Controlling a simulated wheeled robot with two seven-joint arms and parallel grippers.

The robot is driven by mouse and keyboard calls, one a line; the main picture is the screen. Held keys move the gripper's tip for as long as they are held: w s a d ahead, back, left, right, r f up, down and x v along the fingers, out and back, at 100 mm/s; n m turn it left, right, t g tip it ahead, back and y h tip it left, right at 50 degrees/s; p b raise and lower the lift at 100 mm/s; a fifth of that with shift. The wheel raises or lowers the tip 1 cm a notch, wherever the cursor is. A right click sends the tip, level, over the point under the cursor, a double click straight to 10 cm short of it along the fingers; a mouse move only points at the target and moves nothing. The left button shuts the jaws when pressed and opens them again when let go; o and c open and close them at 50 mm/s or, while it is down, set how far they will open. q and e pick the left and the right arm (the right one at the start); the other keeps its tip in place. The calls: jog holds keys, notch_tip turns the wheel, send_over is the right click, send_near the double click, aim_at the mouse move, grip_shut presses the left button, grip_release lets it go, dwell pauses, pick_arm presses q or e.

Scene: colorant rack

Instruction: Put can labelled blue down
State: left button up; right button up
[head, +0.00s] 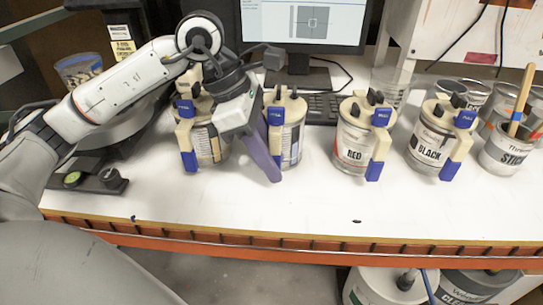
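My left gripper (266,165) reaches down from the left over the white bench, between two cream-topped cans. Its purple finger overlaps the left edge of one can (290,140); the other finger cannot be made out, so its opening and any grip are unclear. Another can (207,145) is just left of the gripper, partly covered by my wrist. The labels on both cans are turned or hidden, so I cannot tell which is the blue one. Both appear upright on the bench. My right gripper is out of view.
A can labelled RED (354,150) and one labelled BLACK (428,150) stand to the right. A can with a stirring stick (505,152) is at the far right. A keyboard (322,108) and monitor (303,22) are behind. The bench front (280,215) is mostly clear.

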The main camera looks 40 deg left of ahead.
aim_at(276, 116)
pick_arm(q)
jog(key=shift+r, duration=0.3)
jog(key=v, duration=1.1)
jog(key=shift+r+p, duration=0.35)
jog(key=shift+p, duration=0.1)
jog(key=shift+s+a, duration=0.15)
jog(key=shift+s, duration=0.1)
